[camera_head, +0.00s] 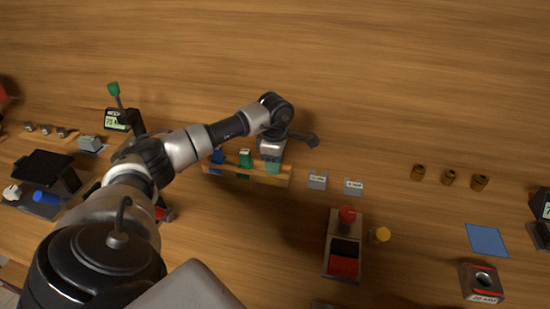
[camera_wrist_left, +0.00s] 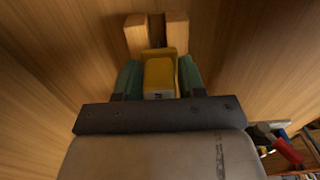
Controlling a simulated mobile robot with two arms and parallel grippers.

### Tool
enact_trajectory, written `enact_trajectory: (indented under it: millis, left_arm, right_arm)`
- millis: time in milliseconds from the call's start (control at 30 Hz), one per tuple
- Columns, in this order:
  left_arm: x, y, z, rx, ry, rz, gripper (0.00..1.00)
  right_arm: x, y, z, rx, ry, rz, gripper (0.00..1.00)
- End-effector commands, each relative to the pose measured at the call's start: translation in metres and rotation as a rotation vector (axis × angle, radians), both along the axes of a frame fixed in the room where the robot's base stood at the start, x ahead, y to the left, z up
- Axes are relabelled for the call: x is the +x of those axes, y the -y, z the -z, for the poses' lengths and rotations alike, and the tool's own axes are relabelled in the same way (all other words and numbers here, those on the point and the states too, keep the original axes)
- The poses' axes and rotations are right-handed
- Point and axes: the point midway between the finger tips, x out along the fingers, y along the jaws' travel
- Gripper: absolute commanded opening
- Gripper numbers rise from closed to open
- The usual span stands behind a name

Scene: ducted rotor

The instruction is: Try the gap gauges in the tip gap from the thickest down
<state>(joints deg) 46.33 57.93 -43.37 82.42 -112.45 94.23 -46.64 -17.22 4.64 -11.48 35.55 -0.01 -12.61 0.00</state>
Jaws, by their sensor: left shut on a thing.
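A wooden gauge rack (camera_head: 232,176) stands in the middle of the table in the head view. A blue-handled gauge (camera_head: 217,156) and a green-handled gauge (camera_head: 245,158) stand in it. My left gripper (camera_head: 271,168) is over the rack's right end, pointing down. In the left wrist view, its teal fingers (camera_wrist_left: 158,80) are shut on a yellow gauge handle (camera_wrist_left: 159,72), one on each side. The rack's forked end (camera_wrist_left: 156,32) shows just beyond the handle. How deep the yellow gauge sits in the rack is hidden. I cannot make out the rotor or tip gap. My right gripper is out of view.
Two grey labelled blocks (camera_head: 318,180) (camera_head: 353,187) stand right of the rack. A blue mat (camera_head: 487,240) lies at right. The table behind the rack is clear.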

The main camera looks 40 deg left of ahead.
Motion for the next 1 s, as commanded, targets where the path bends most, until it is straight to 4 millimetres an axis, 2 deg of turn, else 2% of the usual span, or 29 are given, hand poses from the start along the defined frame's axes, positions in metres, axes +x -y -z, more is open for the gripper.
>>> enact_trajectory:
  millis: [267, 300, 467, 767, 867, 1000]
  left_arm:
    - [0.000, 0.000, 0.000, 0.000, 0.000, 0.000, 0.16]
    - [0.000, 0.000, 0.000, 0.000, 0.000, 0.000, 0.46]
    - [0.000, 0.000, 0.000, 0.000, 0.000, 0.000, 0.69]
    - [0.000, 0.000, -0.002, 0.000, 0.000, 0.000, 0.69]
    - [0.001, 0.000, -0.011, 0.000, 0.004, 0.000, 0.69]
    - [0.001, 0.000, -0.036, 0.001, 0.005, 0.001, 0.69]
  right_arm:
    - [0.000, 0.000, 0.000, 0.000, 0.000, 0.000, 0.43]
    - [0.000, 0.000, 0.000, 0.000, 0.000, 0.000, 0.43]
    - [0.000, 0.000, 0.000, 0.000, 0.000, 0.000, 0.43]
    - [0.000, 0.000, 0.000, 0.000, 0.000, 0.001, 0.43]
    - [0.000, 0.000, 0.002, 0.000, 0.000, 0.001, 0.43]
    - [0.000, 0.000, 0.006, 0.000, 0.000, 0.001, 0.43]
